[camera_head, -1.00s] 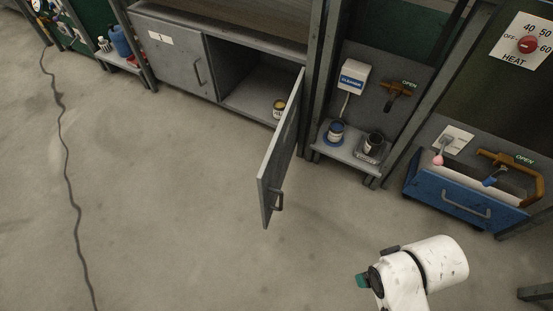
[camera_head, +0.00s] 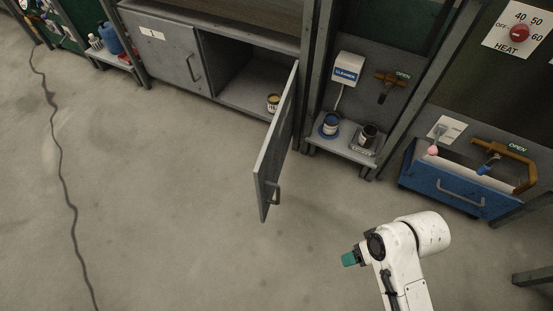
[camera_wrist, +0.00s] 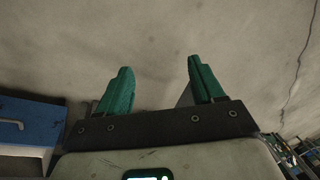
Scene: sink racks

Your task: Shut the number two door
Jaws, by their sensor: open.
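A grey cabinet door (camera_head: 276,150) stands swung wide open from the right side of the cabinet, jutting into the room. Its bar handle (camera_head: 275,193) is on the outer face near the free end. My gripper (camera_wrist: 160,68) is open with empty green fingers in the wrist view. In the head view its green tip (camera_head: 349,259) is in front and to the right of the open door, apart from it. A grey sliver behind the right finger is unclear.
A low shelf (camera_head: 345,145) with cans is right of the door. A blue drawer (camera_head: 456,192) juts out farther right. A dark cable (camera_head: 58,170) lies on the left floor. The floor before the door is clear.

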